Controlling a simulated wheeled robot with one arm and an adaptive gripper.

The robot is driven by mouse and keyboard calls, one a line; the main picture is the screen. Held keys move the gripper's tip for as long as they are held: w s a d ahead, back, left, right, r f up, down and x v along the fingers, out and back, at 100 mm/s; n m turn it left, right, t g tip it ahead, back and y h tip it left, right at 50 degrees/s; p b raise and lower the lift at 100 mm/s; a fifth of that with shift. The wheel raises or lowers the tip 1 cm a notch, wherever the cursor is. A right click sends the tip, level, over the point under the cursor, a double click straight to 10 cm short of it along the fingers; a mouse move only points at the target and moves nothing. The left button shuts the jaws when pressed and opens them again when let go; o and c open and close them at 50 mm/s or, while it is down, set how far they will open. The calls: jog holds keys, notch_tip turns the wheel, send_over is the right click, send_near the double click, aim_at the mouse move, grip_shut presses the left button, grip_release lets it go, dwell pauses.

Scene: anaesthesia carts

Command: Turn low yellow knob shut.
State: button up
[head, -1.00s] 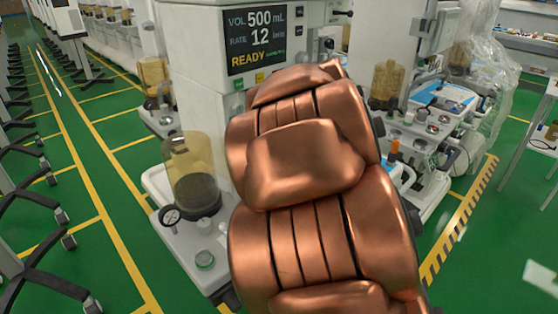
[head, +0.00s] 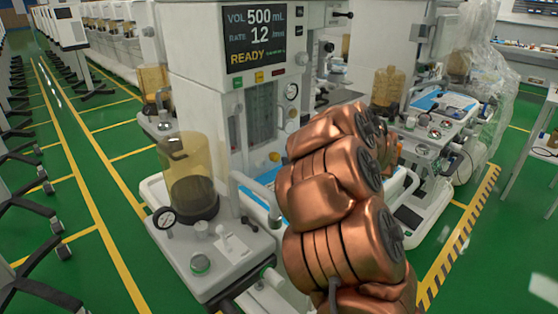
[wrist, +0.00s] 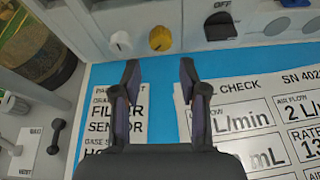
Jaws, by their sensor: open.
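The low yellow knob (wrist: 160,38) shows in the wrist view on the pale front panel, just above a blue work surface. It also shows in the head view (head: 274,157), low on the machine's front, left of my copper arm. My gripper (wrist: 159,72) is open and empty. Its two fingertips point up the picture toward the knob, one to each side of its line, with a gap between them and the knob. The fingers do not touch it. In the head view my arm hides the gripper.
A white knob (wrist: 120,42) sits left of the yellow one, and a black OFF switch (wrist: 221,26) to its right. Printed sheets (wrist: 240,120) lie on the blue surface (wrist: 160,105).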

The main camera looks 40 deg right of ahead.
aim_at(277, 158)
jog(key=shift+p+x, duration=0.55)
jog(key=shift+x, duration=3.2)
grip_shut()
